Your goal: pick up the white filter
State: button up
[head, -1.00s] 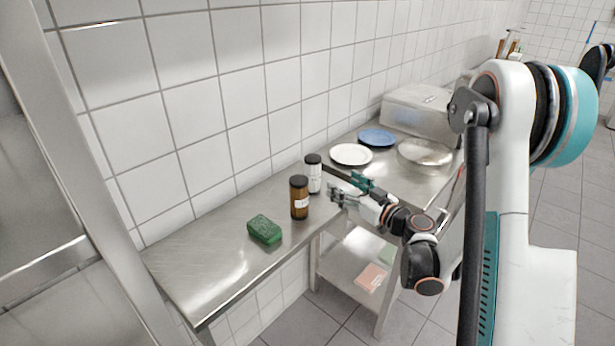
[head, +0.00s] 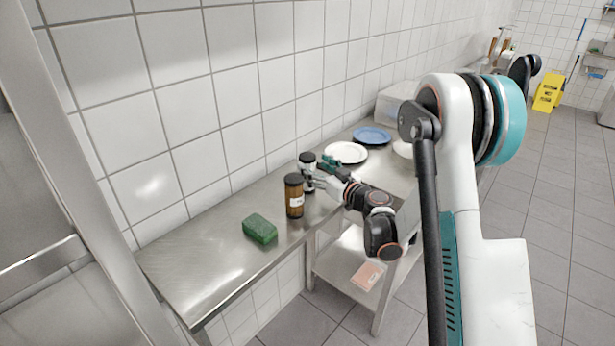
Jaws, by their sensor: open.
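The white filter appears to be the white cylinder with a black cap (head: 306,168), upright on the steel counter, just behind and right of a brown bottle. My gripper (head: 312,176) is open at the right side of this cylinder, with dark and green fingers at its height. The fingers overlap its lower part in the picture. I cannot tell whether they touch it or reach around it.
The brown bottle with a black cap (head: 294,196) stands close to the gripper. A green sponge (head: 260,229) lies nearer on the counter (head: 200,278). A white plate (head: 345,152) and a blue plate (head: 371,136) lie farther back. The near counter end is bare.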

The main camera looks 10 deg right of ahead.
jog(key=shift+x, duration=1.25)
jog(key=c, duration=1.2)
jog(key=shift+r, duration=0.15)
